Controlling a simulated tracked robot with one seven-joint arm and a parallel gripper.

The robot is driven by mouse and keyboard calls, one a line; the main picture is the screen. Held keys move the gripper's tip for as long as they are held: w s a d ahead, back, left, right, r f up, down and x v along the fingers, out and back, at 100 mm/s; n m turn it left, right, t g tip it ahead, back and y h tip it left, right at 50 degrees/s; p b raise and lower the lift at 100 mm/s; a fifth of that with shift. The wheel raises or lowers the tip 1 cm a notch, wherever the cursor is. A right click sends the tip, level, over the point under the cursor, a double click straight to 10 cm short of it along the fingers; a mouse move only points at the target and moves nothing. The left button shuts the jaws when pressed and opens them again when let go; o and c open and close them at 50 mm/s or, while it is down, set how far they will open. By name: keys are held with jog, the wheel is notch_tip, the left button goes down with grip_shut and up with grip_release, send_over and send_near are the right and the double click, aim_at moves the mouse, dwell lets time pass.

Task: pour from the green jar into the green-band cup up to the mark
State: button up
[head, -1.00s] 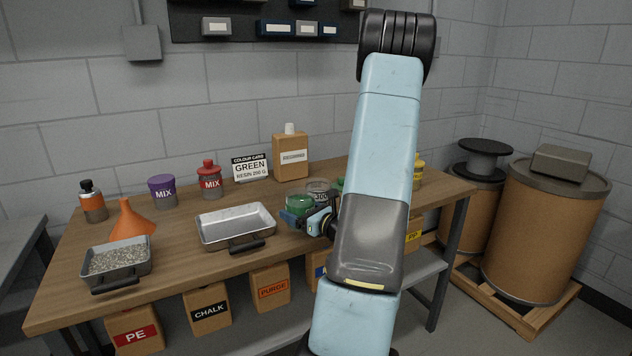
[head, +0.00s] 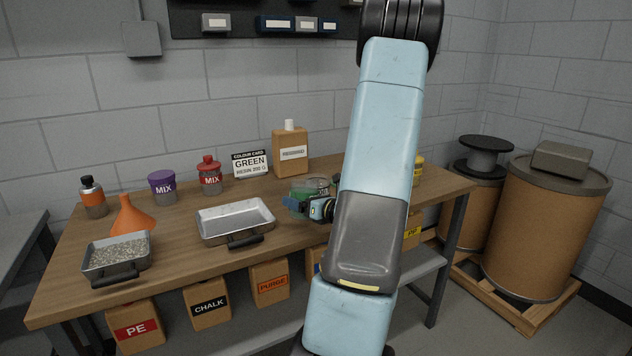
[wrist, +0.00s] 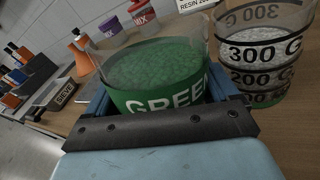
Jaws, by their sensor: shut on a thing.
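The green jar (wrist: 155,75) is a clear-walled jar with a green GREEN label and green pellets inside. My gripper (head: 312,207) is shut on it; the blue fingers clasp its sides in the wrist view (wrist: 160,100). The jar looks roughly upright. The green-band cup (wrist: 262,50) is clear, with black bands marked 300 G and 200 G and a green band low down. It stands just right of the jar in the wrist view; in the head view the cup (head: 320,184) is partly hidden behind jar and arm.
A colour card (head: 251,164) reads GREEN and seemingly RESIN 200 G. An empty metal tray (head: 236,219), a sieve of grey pellets (head: 117,258), an orange funnel (head: 130,216) and purple (head: 162,188) and red (head: 209,177) MIX pots stand left. A tan bottle (head: 290,152) stands behind.

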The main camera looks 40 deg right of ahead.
jog(key=shift+w+d+r+m, duration=0.2)
jog(key=shift+r+m, duration=0.1)
jog(key=shift+m, duration=0.1)
jog(key=shift+w+d+r+m+g+y, duration=0.15)
jog(key=shift+d+r+m+g, duration=0.25)
jog(key=shift+r, duration=0.65)
jog(key=shift+w+d+r+m+g+y, duration=0.1)
jog(key=shift+w+d+r+m+g, duration=0.15)
jog(key=shift+r+m, duration=0.55)
jog(key=shift+w+d+r+m+g+y, duration=0.15)
jog(key=shift+d+r+m+g, duration=0.2)
jog(key=shift+r, duration=0.95)
jog(key=shift+p, duration=0.3)
jog(key=shift+d+r+m+p, duration=0.1)
jog(key=shift+r+m+p, duration=0.35)
jog(key=shift+p, duration=0.25)
jog(key=shift+f+m+g+y+p, duration=0.35)
jog(key=shift+m+g+y+p, duration=0.15)
jog(key=shift+m+p, duration=0.3)
jog(key=shift+f+m+g+y+p, duration=0.3)
jog(key=shift+m+g+y+p, duration=0.1)
jog(key=shift+m+y+p, duration=0.3)
dwell(0.7)
jog(key=shift+h, duration=0.3)
jog(key=shift+r+n+t+h, duration=0.35)
jog(key=shift+n+t+h, duration=0.05)
jog(key=shift+n, duration=0.3)
jog(key=shift+r+n, duration=0.2)
jog(key=shift+n, duration=0.3)
